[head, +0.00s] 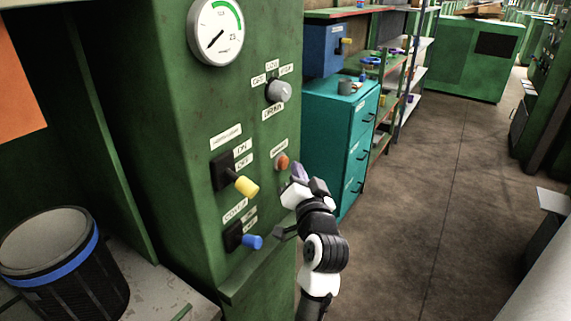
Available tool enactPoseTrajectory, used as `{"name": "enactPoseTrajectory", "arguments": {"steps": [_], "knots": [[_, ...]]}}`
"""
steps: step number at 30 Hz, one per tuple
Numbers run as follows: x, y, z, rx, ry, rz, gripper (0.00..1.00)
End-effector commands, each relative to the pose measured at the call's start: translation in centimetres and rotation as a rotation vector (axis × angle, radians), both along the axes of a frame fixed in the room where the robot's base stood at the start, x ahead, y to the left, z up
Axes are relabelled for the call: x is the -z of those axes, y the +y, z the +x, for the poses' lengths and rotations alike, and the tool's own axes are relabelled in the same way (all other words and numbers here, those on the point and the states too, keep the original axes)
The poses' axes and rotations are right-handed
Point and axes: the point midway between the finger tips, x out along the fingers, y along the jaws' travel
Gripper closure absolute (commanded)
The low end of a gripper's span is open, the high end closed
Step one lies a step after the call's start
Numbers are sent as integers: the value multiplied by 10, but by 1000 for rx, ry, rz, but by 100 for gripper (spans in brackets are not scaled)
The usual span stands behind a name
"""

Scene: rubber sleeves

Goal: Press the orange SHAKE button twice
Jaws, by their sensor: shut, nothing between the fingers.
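The orange button (282,161) is a small round knob on the green machine panel (190,110), with a small label above it that is too small to read surely. My gripper (298,172) is just right of and slightly below the button in the head view. Its fingers are shut and empty. I cannot tell whether the fingertips touch the button or stand a little in front of the panel. My arm reaches up from the lower right and leaves the button in clear view.
Left of the button are a yellow-handled switch (247,186) and a blue-handled switch (252,242). Above are a grey knob (280,92) and a gauge (215,31). A black bin (75,282) stands lower left, a teal cabinet (335,125) behind. The floor at right is open.

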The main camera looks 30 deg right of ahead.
Motion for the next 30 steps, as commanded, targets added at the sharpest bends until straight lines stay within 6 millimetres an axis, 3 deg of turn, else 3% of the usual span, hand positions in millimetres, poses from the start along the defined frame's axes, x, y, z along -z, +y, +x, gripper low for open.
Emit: {"name": "enactPoseTrajectory", "arguments": {"steps": [8,21,30], "knots": [[0,-3,-5,1,0,0,100],[0,-18,-43,2,-1,0,100],[0,-19,-46,0,0,0,100]]}}
